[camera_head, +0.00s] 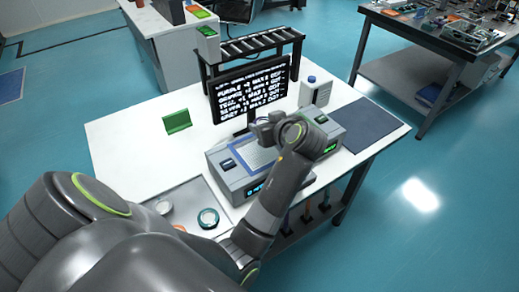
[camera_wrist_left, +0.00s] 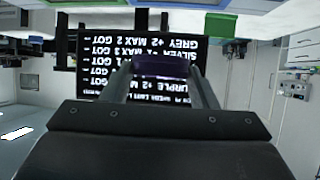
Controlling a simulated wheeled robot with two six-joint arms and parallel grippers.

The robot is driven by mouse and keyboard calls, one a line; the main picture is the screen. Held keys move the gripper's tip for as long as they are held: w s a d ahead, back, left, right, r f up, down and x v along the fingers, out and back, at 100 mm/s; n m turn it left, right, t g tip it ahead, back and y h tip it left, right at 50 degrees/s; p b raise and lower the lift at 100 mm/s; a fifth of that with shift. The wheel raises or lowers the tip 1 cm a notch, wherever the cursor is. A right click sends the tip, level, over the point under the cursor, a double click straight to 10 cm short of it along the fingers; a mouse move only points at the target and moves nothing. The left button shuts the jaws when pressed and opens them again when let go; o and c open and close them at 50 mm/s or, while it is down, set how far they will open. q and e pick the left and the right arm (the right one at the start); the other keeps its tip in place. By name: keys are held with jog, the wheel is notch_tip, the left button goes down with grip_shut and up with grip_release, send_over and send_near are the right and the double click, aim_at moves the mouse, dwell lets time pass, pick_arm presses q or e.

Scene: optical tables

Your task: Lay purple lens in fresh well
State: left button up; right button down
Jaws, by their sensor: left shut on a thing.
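My left gripper (camera_head: 263,130) is over the grey two-display device (camera_head: 226,179) on the white table. In the left wrist view, its two fingers (camera_wrist_left: 160,78) are shut on a dark purple piece (camera_wrist_left: 164,66), which looks like the purple lens. The head view does not show the lens clearly, as my wrist and gripper cover it. A blue-edged pale panel (camera_head: 238,146) lies on the device, partly behind my arm. I cannot tell which spot is the fresh well. My right gripper is not in view.
A text monitor (camera_head: 240,92) stands behind the device, and a white dispenser (camera_head: 316,92) beside it. A tray (camera_head: 186,195) with a teal-ringed lens (camera_head: 208,218) lies front left. A green holder (camera_head: 177,121) stands left; a dark mat (camera_head: 355,125) lies right.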

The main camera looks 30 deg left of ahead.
aim_at(261, 158)
pick_arm(q)
jog(key=shift+s+a+f+n+g+y+p, duration=0.3)
jog(key=shift+a+f+n+g, duration=0.15)
jog(key=shift+n+g, duration=0.2)
notch_tip(261, 158, down, 9)
jog(key=shift+f+p, duration=0.1)
jog(key=shift+p, duration=0.85)
jog(key=shift+a+f, duration=0.1)
jog(key=shift+f, duration=0.25)
jog(key=shift+f, duration=0.1)
jog(key=o, duration=1)
jog(key=shift+r, duration=0.25)
